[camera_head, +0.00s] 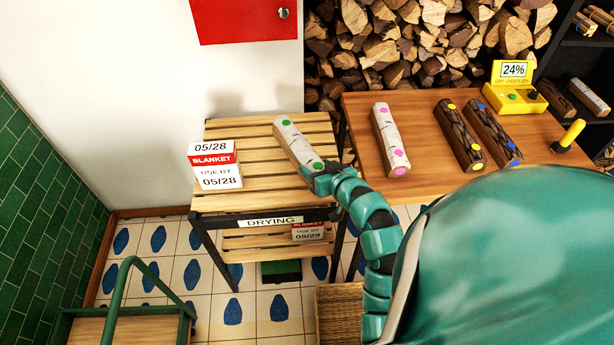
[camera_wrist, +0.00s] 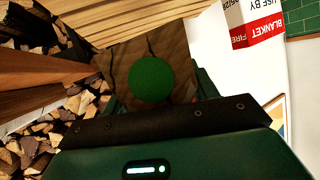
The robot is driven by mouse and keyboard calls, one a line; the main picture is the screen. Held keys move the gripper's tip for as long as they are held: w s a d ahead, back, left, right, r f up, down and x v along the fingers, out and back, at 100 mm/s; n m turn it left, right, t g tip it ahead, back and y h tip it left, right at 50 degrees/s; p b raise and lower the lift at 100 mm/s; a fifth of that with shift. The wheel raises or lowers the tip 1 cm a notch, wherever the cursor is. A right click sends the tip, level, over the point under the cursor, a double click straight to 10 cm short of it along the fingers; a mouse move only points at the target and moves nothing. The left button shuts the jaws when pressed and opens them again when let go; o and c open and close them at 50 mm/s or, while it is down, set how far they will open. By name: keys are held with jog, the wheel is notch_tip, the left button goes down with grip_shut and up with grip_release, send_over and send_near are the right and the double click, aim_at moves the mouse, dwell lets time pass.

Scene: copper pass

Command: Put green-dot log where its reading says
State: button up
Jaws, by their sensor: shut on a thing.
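The green-dot log (camera_head: 301,146), pale-barked with green dots, is at the right side of the slatted rack labelled DRYING (camera_head: 262,140). My gripper (camera_head: 323,178) is shut on its near end. In the wrist view the log's brown end with a large green dot (camera_wrist: 150,80) fills the space between my fingers (camera_wrist: 155,98). I cannot tell whether the log touches the slats or hangs just above them. The yellow meter (camera_head: 515,98) on the wooden table shows 24%; the small line under it seems to say dry under 20%.
A BLANKET box (camera_head: 215,166) dated 05/28 stands on the rack's left; another (camera_head: 307,231) is on the lower shelf. The table (camera_head: 430,160) holds a pink-dot log (camera_head: 389,138), a yellow-dot log (camera_head: 459,135), a blue-dot log (camera_head: 493,132) and a yellow-handled tool (camera_head: 571,135). The rack's middle is clear.

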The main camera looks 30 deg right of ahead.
jog(key=w+f, duration=0.1)
jog(key=w, duration=0.1)
jog(key=w+d+f+p, duration=0.1)
jog(key=w+f, duration=0.3)
jog(key=w, duration=0.1)
jog(key=shift+d+f+p, duration=0.2)
jog(key=shift+d+p, duration=0.1)
jog(key=shift+d, duration=0.1)
jog(key=shift+w+d+f, duration=0.15)
jog(key=shift+w+f, duration=0.45)
jog(key=shift+f, duration=1.85)
jog(key=o, duration=1.5)
jog(key=shift+c, duration=0.2)
